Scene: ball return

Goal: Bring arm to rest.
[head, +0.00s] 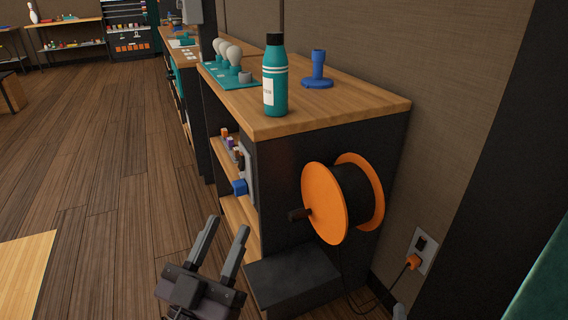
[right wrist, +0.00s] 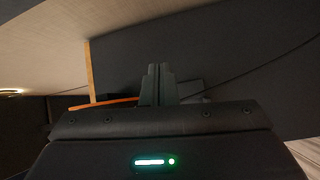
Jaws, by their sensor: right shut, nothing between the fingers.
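My left gripper (head: 228,226) is low in the middle of the head view, its two fingers apart with nothing between them. It points up toward the cabinet (head: 330,115) and is in front of its open shelf side. My right gripper (right wrist: 160,84) shows in the right wrist view with its fingers together and nothing held. A dark panel is behind it, with an orange edge (right wrist: 105,104) to its left and a thin dark cable (right wrist: 255,67) to its right. In the head view the right gripper cannot be clearly made out.
A cable reel (head: 323,203) with orange flanges sticks out from the cabinet's end. Its orange plug (head: 413,262) sits in a wall outlet. A teal bottle (head: 275,80) and a blue stand (head: 318,72) are on the cabinet top. Wooden floor (head: 110,150) is open at left.

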